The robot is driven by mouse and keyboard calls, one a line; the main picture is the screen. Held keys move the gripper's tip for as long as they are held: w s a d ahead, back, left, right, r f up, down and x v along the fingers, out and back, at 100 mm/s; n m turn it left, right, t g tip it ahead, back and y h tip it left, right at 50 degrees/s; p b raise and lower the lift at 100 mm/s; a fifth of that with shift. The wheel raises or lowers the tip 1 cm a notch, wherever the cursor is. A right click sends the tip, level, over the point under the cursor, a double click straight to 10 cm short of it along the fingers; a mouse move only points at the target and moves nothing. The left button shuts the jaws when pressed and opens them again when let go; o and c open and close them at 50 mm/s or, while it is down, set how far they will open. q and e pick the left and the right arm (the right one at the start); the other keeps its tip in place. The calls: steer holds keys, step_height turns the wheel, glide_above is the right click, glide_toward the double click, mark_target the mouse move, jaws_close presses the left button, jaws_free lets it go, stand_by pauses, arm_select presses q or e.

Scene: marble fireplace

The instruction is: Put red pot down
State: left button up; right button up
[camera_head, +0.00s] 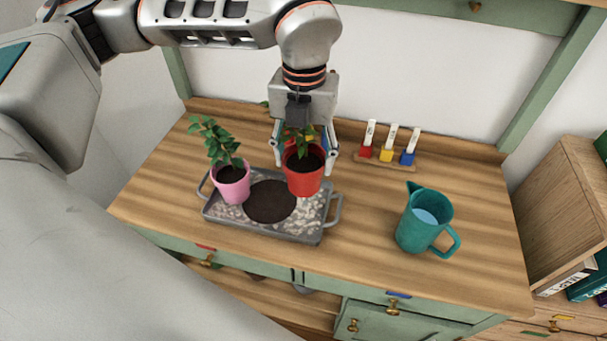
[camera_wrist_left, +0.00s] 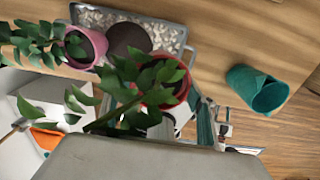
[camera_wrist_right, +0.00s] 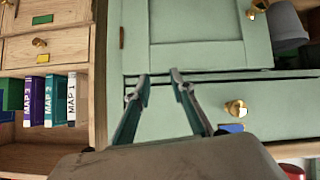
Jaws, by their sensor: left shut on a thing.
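The red pot (camera_head: 305,180) holds dark soil and a leafy plant. It is upright over the right part of the grey tray (camera_head: 265,230); I cannot tell whether its base touches the tray. My left gripper (camera_head: 304,165) is shut on the red pot from behind, one finger on each side. In the left wrist view the red pot (camera_wrist_left: 178,95) is partly hidden by leaves. A pink pot (camera_head: 231,185) with a plant stands at the tray's left end. My right gripper (camera_wrist_right: 160,82) is open and empty in front of green cabinet fronts.
A dark round soil patch (camera_head: 270,201) lies between the pots on the tray. A teal jug (camera_head: 422,220) stands at right. A small rack with red, yellow and blue holders (camera_head: 387,157) is at the back. The wooden top (camera_head: 360,225) is clear between tray and jug.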

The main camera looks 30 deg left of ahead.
mark_target(304, 166)
arm_select(q)
step_height(304, 166, up, 12)
steer(key=n, duration=1.8)
step_height(304, 166, down, 20)
steer(key=shift+f+b, duration=0.1)
steer(key=shift+b, duration=0.25)
steer(key=shift+f, duration=0.2)
steer(key=o, duration=1.8)
steer(key=shift+o, duration=0.2)
step_height(304, 166, up, 12)
steer(key=shift+r+p, duration=0.2)
steer(key=shift+p, duration=0.2)
